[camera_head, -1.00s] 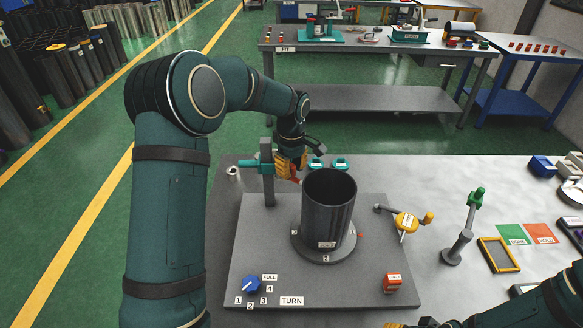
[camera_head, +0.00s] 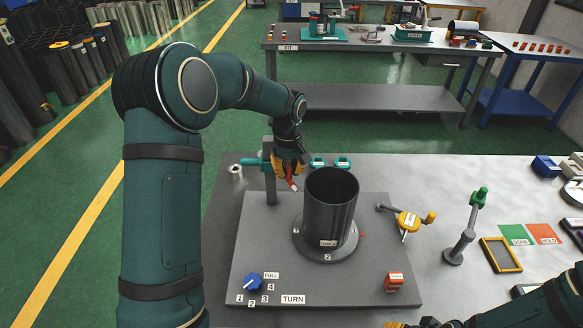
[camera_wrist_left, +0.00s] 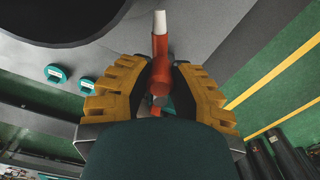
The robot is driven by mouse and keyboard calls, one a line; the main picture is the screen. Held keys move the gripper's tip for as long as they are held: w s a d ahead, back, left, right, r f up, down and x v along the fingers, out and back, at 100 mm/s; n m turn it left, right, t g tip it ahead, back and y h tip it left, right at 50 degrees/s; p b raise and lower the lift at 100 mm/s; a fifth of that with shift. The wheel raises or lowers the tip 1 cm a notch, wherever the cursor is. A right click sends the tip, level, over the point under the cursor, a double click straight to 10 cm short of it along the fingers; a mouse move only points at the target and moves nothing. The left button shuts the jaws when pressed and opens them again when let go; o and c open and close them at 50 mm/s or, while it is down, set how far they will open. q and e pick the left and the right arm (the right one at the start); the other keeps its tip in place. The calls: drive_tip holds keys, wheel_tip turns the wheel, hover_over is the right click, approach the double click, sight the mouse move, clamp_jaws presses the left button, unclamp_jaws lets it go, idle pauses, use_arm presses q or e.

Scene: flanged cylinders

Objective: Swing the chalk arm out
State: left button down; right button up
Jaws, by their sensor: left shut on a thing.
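The chalk arm (camera_head: 252,162) is a teal bar on a grey post (camera_head: 270,185) at the back left of the grey board. Its red chalk holder (camera_head: 292,183) points down and toward me. In the left wrist view the holder (camera_wrist_left: 160,58) ends in a white tip (camera_wrist_left: 160,22). My left gripper (camera_head: 288,168) is shut on the chalk holder, whose rear part its fingers partly hide. The dark open cylinder (camera_head: 330,205) stands upright on a round flange, just right of the chalk tip, with a small gap. My right gripper (camera_head: 400,325) barely shows at the bottom edge.
A blue knob (camera_head: 253,283) sits at the board's front left and an orange block (camera_head: 394,282) at its front right. A yellow-handled crank (camera_head: 407,220) stands right of the cylinder, a green-topped lever (camera_head: 478,196) beyond it. Two teal pieces (camera_head: 343,162) lie behind the cylinder.

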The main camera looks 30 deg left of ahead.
use_arm(q)
drive_tip(key=shift+s+a+m, duration=0.3)
drive_tip(key=shift+a+m, duration=0.05)
drive_tip(key=shift+m, duration=0.8)
drive_tip(key=shift+s+a+m, duration=0.25)
drive_tip(key=shift+a+m, duration=0.1)
drive_tip(key=shift+m, duration=0.75)
drive_tip(key=shift+s+a+m, duration=0.3)
drive_tip(key=shift+a+m, duration=0.05)
drive_tip(key=shift+m, duration=0.8)
drive_tip(key=c, duration=0.8)
unclamp_jaws()
wheel_tip(320, 180, up, 12)
